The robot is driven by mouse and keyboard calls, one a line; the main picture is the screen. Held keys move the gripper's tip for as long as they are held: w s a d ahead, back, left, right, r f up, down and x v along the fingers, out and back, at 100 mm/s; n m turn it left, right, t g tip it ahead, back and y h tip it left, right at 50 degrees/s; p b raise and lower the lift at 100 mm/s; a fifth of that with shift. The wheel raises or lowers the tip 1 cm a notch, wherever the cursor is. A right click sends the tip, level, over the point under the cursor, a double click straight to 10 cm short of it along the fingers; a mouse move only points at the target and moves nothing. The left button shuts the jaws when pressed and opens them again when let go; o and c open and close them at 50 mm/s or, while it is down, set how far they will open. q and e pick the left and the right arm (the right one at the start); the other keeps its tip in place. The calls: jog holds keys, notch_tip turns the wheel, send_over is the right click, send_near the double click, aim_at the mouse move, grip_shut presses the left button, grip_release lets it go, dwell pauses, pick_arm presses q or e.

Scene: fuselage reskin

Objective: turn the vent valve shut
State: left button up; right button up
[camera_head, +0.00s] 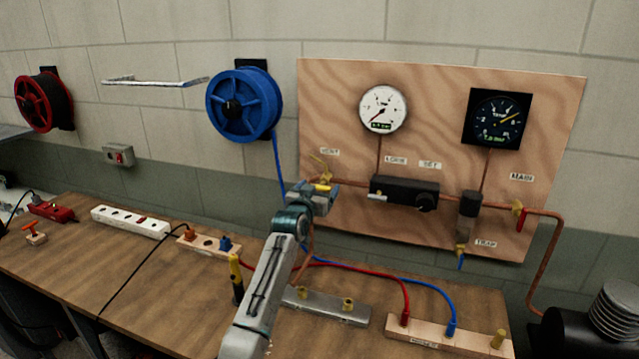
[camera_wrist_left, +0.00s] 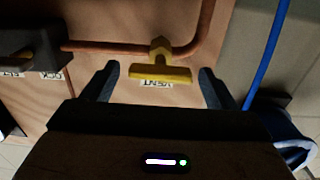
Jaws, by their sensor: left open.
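The vent valve has a yellow T-shaped handle (camera_wrist_left: 160,75) on a brass body, set on the copper pipe. In the left wrist view the handle's bar lies crosswise, roughly in line with the pipe run. My left gripper (camera_wrist_left: 160,70) is open, with one finger on each side of the handle and a visible gap at both ends. In the head view my left gripper (camera_head: 323,190) is at the lower left of the wooden panel, below the VENT label (camera_head: 330,152), and partly hides the valve. My right gripper is not in view.
The panel (camera_head: 440,85) carries a white gauge (camera_head: 383,108), a dark gauge (camera_head: 497,118), a black regulator (camera_head: 404,192) and a red-handled main valve (camera_head: 519,215). A blue hose reel (camera_head: 243,104) hangs to the left. Power strips and hoses lie on the bench (camera_head: 150,275) below.

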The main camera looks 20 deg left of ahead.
pick_arm(q)
jog(key=shift+w, duration=0.75)
jog(key=c, duration=1)
jog(key=shift+f, duration=0.1)
